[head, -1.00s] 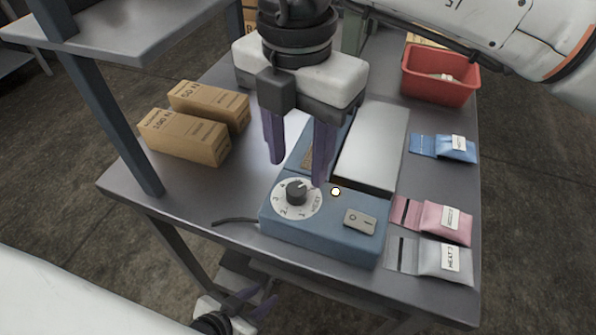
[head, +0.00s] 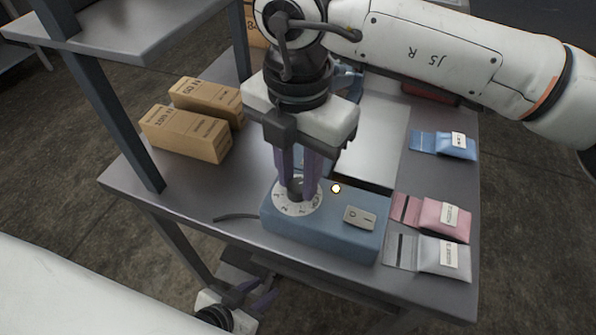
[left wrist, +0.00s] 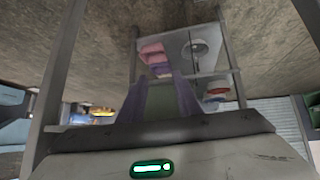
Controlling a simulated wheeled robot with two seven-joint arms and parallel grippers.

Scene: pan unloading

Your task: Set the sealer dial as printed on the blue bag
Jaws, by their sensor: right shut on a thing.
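The blue sealer (head: 325,232) stands near the table's front edge. Its white numbered dial (head: 284,208) has a dark knob (head: 296,186). My right gripper (head: 298,192) points down from above, its purple fingers shut on the knob and hiding part of the dial, so the setting cannot be read. The blue bag (head: 443,145) lies flat at the table's right side with a white label (head: 459,141), its print too small to read. My left gripper (head: 254,297) is low beside the table's front edge, empty; its fingers stand apart in the left wrist view (left wrist: 160,95).
A pink bag (head: 432,217) and a grey bag (head: 430,254) lie right of the sealer. Two cardboard boxes (head: 186,134) stand at the left. A rocker switch (head: 359,217) and a small lit lamp (head: 335,188) are beside the dial. A red bin (head: 432,94) is mostly hidden by my right arm.

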